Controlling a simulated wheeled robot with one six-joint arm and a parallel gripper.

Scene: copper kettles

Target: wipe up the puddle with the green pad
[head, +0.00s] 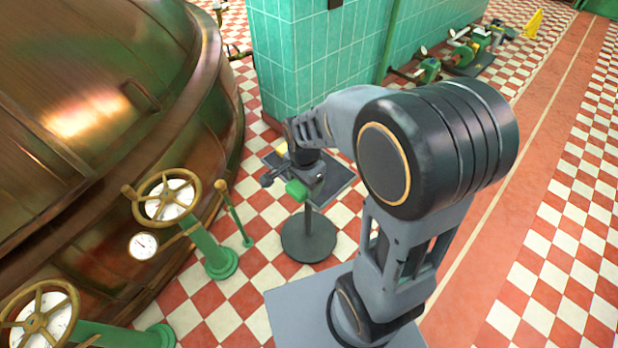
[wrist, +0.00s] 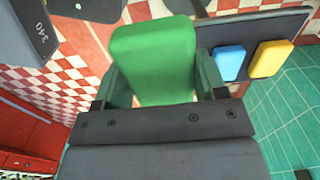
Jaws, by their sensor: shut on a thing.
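The green pad (head: 296,190) is held in my gripper (head: 293,183), just above and near the front edge of a small dark stand top (head: 338,184). In the wrist view the green pad (wrist: 153,60) sits upright between the two fingers of my gripper (wrist: 160,78), which are closed against its sides. A blue pad (wrist: 229,63) and a yellow pad (wrist: 270,59) lie on the dark stand top (wrist: 290,22); the yellow one also shows in the head view (head: 281,148). I cannot make out the puddle in either view.
The stand has a round dark base (head: 308,236). A large copper kettle (head: 90,110), valve wheels (head: 167,196) and a gauge (head: 143,245) are on the left. A green tiled pillar (head: 310,60) stands behind.

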